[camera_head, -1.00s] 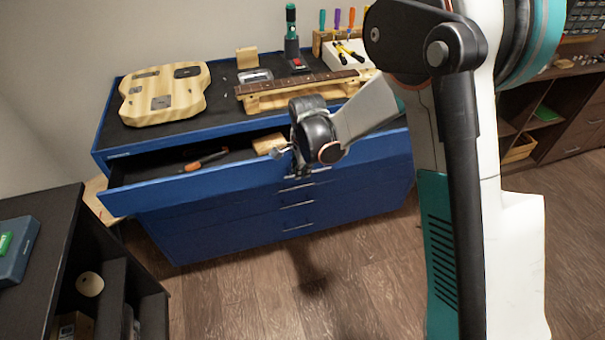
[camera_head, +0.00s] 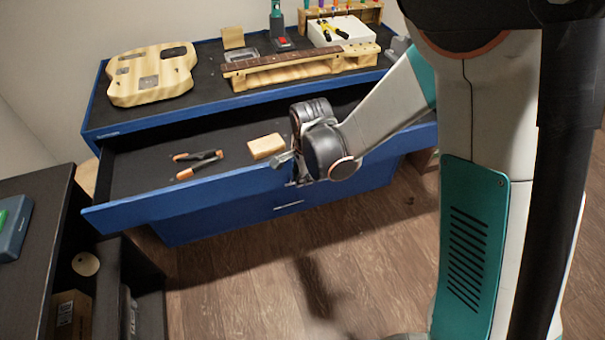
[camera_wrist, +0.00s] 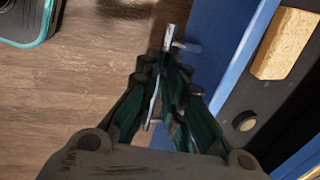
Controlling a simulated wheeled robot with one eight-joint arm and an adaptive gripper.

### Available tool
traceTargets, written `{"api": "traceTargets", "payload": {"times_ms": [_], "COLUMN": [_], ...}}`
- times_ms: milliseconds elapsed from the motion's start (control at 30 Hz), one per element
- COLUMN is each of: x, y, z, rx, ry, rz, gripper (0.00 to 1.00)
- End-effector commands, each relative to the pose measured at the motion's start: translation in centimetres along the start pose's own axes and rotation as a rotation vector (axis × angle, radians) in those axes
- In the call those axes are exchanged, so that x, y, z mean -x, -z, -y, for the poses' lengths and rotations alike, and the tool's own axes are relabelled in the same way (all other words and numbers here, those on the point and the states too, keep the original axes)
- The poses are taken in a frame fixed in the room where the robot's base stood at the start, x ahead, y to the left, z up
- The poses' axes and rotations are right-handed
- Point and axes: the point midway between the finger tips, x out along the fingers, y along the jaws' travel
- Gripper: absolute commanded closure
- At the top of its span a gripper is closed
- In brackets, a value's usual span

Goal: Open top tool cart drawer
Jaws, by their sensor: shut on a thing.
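The blue tool cart (camera_head: 105,108) stands against the wall with its top drawer (camera_head: 170,203) pulled well out. My gripper (camera_head: 300,175) is at the drawer's front face, right of its middle. In the wrist view my gripper (camera_wrist: 165,95) is shut on the drawer's metal handle (camera_wrist: 170,38), whose end sticks out beyond the fingers. The blue drawer front also shows in the wrist view (camera_wrist: 232,45). The fingers hide most of the handle.
A guitar body (camera_head: 150,76), a guitar neck on a wooden stand (camera_head: 300,68) and small tools lie on the cart top. A dark shelf unit (camera_head: 40,230) stands at the lower left. Open wooden floor (camera_head: 250,270) lies in front of the cart.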

Motion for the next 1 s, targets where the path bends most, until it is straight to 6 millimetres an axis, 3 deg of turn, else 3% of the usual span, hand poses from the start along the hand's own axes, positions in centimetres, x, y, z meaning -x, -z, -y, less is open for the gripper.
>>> {"api": "traceTargets", "payload": {"times_ms": [33, 67, 133, 567, 1000], "x": [0.0, 0.0, 0.0, 0.5, 6.0], "y": [0.0, 0.0, 0.0, 0.0, 0.0], "z": [0.0, 0.0, 0.0, 0.0, 0.0], "rx": [0.0, 0.0, 0.0, 0.0, 0.0], "ry": [0.0, 0.0, 0.0, 0.0, 0.0], "rz": [0.0, 0.0, 0.0, 0.0, 0.0], "gripper": [1.0, 0.84, 0.7, 0.7, 0.7]}}
